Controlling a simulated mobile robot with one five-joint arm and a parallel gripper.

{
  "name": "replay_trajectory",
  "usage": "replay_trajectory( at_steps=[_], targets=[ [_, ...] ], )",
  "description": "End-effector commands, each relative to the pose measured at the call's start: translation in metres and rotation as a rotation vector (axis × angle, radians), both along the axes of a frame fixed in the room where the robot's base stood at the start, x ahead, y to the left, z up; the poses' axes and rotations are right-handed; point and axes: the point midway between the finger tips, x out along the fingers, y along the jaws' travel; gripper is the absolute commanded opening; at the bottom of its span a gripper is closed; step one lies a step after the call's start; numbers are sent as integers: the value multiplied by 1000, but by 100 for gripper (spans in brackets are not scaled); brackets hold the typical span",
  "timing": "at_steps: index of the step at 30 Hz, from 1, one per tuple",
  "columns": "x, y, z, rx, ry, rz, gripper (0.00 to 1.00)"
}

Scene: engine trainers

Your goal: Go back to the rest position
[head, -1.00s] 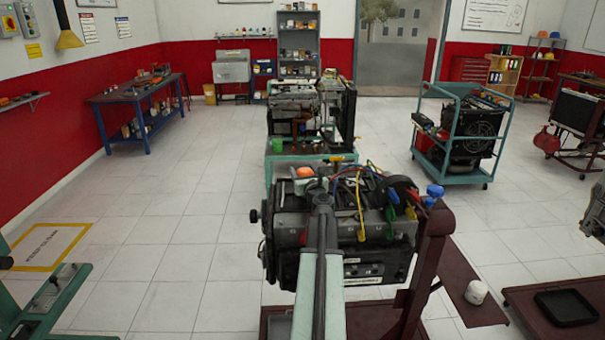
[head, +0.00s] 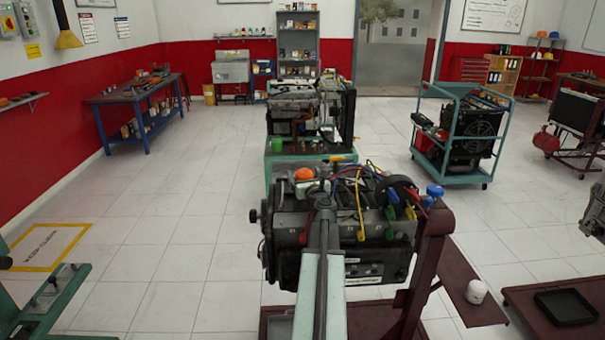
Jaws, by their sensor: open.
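My arm reaches forward from the bottom centre of the head view, a pale link with a dark, narrow forward part. My gripper (head: 322,190) is at its far end, over the top of the near engine (head: 345,232). It is open, but its fingers are small and hard to make out against the dark engine and coloured cables. I see nothing held. Whether the gripper touches the engine cannot be told. The arm hides part of the engine's front.
The engine sits on a dark red stand (head: 428,262) with a side shelf bearing a white cup (head: 476,291). An orange item (head: 304,174) lies on top. Another engine trainer (head: 300,120) stands behind, a teal cart (head: 452,170) to the right. The floor at left is largely clear.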

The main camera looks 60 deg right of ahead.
Motion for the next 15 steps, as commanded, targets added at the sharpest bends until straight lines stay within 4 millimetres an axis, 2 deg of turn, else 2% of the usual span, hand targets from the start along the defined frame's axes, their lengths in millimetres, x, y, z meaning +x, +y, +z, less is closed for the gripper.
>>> replay_trajectory(
  at_steps=[3, 7, 15],
  targets=[
    [-21, 21, 0, 0, 0, -1, 85],
    [-37, 36, 0, 0, 0, -1, 85],
    [-41, 38, 0, 0, 0, 0, 85]
  ],
)
